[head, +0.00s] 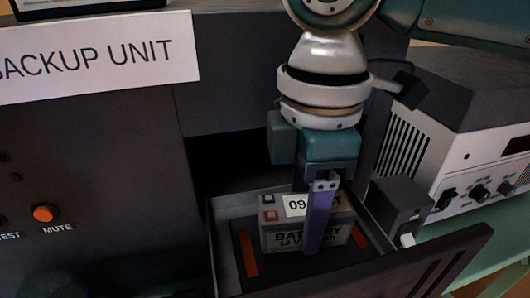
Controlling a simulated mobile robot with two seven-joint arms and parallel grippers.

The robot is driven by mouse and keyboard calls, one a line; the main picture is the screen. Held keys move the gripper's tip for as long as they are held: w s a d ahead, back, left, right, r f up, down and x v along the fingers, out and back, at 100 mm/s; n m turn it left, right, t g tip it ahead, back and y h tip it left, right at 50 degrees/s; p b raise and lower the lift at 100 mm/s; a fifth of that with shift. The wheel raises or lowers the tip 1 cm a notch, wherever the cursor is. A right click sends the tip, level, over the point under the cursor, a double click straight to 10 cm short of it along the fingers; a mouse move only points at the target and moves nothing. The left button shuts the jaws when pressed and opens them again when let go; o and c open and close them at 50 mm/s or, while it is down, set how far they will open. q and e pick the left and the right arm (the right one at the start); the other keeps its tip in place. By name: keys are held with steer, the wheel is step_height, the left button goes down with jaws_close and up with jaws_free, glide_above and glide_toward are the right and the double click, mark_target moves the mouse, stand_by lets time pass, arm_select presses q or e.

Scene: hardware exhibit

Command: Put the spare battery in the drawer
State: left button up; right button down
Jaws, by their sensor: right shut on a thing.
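The spare battery (283,238) is a grey box with a white label reading "09" and a red terminal, its lettering partly covered by a purple finger. It is upright inside the open drawer (455,262), between orange strips on the drawer floor. I cannot tell whether its base touches the floor. My right gripper (314,222) points down from above and is shut on the battery, the near finger lying against its front face. The far finger is mostly hidden. My left gripper is not in view.
The dark cabinet (95,190) marked "BACKUP UNIT" stands at left, with an orange MUTE button (45,213). A small dark box (402,205) with a white switch is close to the drawer's right side. A white instrument with knobs (470,165) stands on the green table at right.

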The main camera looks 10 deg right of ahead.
steer(key=shift+f, duration=0.2)
steer(key=shift+c, duration=1.8)
jaws_free()
steer(key=shift+o, duration=0.9)
